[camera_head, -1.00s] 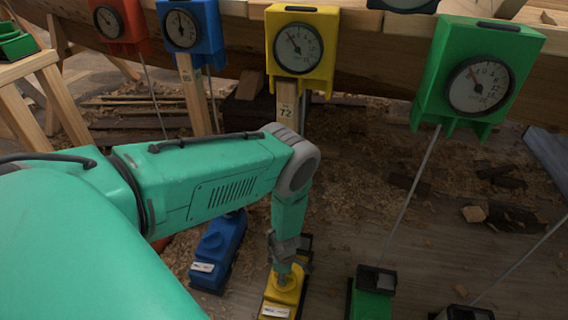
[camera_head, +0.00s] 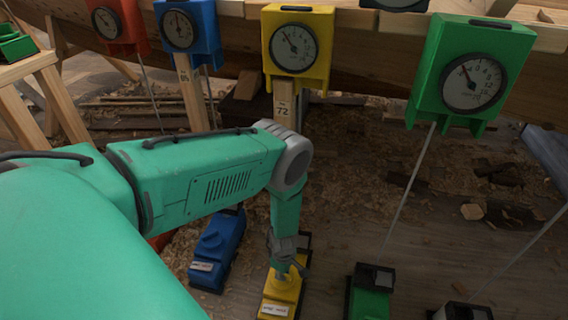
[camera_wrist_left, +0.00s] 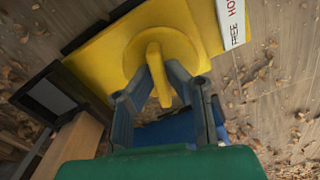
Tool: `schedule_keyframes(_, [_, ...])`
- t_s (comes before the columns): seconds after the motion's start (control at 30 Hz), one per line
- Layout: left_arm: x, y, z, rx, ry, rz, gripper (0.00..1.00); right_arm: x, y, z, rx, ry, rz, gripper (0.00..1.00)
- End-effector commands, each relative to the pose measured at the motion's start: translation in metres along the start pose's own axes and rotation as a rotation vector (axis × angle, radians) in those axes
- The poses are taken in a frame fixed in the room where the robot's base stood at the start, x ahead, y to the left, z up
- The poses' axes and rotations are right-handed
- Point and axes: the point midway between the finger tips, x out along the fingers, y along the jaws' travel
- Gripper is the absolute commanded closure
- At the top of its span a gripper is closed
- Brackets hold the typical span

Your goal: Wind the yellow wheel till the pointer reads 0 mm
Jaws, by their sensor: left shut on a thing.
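The yellow wheel (camera_wrist_left: 160,55) sits on top of a yellow floor unit (camera_head: 281,292). In the wrist view it is a round disc with a raised bar handle. My left gripper (camera_wrist_left: 160,84) is shut on that handle, one finger on each side. In the head view my left gripper (camera_head: 285,262) points straight down at the unit and hides most of the wheel. The yellow gauge box (camera_head: 297,48) hangs above on the hull, with a dial (camera_head: 293,47). Its pointer leans to the upper left; the exact reading is too small to tell. My right gripper is not in view.
Red (camera_head: 117,24), blue (camera_head: 187,30) and green (camera_head: 466,72) gauge boxes hang along the hull. A blue unit (camera_head: 216,251) stands left of the yellow one and a green unit (camera_head: 371,292) right. Thin rods rise from the floor units. Wood shavings cover the floor.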

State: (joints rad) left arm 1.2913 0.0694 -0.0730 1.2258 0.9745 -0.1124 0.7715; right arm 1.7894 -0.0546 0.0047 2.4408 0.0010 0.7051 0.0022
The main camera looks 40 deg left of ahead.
Motion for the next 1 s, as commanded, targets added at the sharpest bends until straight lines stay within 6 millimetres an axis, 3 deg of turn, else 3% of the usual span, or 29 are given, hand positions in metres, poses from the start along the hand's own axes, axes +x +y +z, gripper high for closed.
schedule_keyframes(0.6, [0.001,0.0012,-0.0085,0.535,0.014,0.003,1.0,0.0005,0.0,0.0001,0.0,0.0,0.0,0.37])
schedule_keyframes(1.0, [0.0004,0.0023,-0.0083,0.696,0.015,0.004,1.0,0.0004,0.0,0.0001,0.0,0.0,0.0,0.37])
